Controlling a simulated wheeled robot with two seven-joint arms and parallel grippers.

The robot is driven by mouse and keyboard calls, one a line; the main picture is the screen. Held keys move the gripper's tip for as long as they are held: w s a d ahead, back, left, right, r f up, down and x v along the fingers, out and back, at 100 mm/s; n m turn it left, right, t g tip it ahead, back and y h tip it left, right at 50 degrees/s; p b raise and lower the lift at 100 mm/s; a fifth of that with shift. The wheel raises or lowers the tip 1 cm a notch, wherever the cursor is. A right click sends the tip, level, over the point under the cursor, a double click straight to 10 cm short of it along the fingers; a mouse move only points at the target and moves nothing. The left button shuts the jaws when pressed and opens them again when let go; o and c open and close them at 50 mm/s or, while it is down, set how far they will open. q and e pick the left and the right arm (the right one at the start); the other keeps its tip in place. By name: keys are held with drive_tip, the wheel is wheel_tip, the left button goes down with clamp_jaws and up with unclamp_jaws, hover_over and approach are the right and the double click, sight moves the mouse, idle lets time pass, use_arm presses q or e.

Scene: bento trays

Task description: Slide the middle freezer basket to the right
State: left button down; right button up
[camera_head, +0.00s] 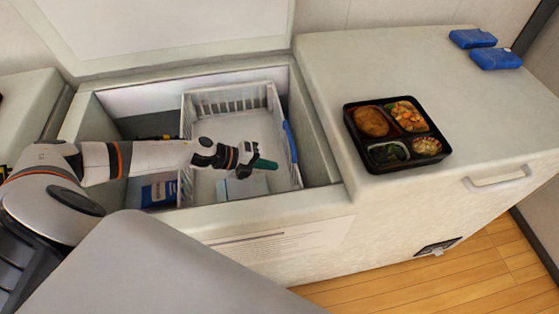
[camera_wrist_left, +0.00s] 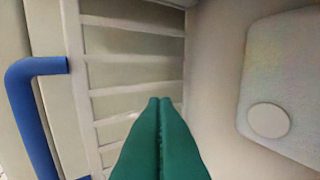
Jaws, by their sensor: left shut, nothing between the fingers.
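The white slatted freezer basket (camera_head: 232,94) sits inside the open chest freezer, toward the right of its opening. A blue handle (camera_head: 290,141) is on its right side; in the wrist view that handle (camera_wrist_left: 36,110) is at the left. My left gripper (camera_head: 266,164) has green fingers and reaches over the basket from the left. Its fingers (camera_wrist_left: 158,140) are closed together with nothing between them, inside the basket near its right slatted wall (camera_wrist_left: 100,80). I cannot tell whether they touch the wall. My right gripper is not in view.
A pale box (camera_head: 243,187) lies in the basket. A blue package (camera_head: 159,194) lies in the freezer left of the basket. A narrow gap is right of the basket. A black bento tray (camera_head: 351,125) and blue packs (camera_head: 496,58) rest on the closed lid at right.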

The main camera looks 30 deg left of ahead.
sight(291, 165)
use_arm(q)
drive_tip(key=shift+w+d+r, duration=0.1)
drive_tip(key=shift+w+d, duration=1)
drive_tip(key=shift+d, duration=0.15)
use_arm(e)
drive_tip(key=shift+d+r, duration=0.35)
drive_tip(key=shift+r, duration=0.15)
use_arm(q)
drive_tip(key=shift+p, duration=0.3)
